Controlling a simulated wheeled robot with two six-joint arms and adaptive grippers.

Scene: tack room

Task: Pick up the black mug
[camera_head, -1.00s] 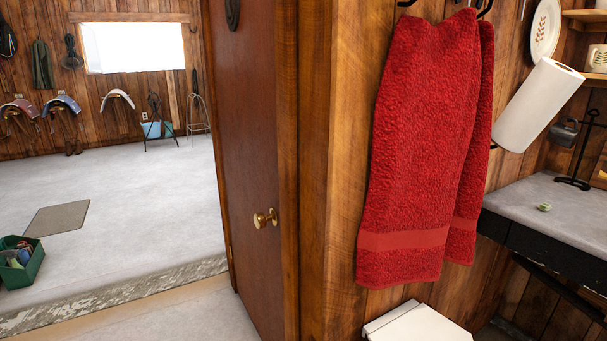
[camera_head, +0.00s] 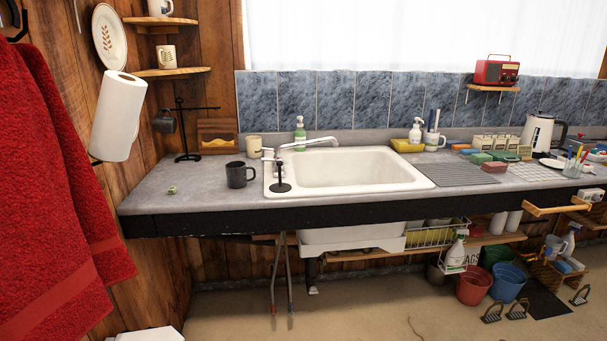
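A black mug (camera_head: 237,175) stands upright on the grey counter (camera_head: 190,190), just left of the white sink, with its handle to the right. A second dark mug (camera_head: 165,121) hangs from a black metal stand (camera_head: 186,130) near the corner, left of and behind the first. Neither of my grippers shows in the head view.
A white sink (camera_head: 350,170) with a faucet is set in the counter. A cream mug (camera_head: 254,146) and a small green thing (camera_head: 172,190) are on the counter. A red towel (camera_head: 50,200) hangs at left. Buckets (camera_head: 473,285) stand under the counter; the floor before it is mostly clear.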

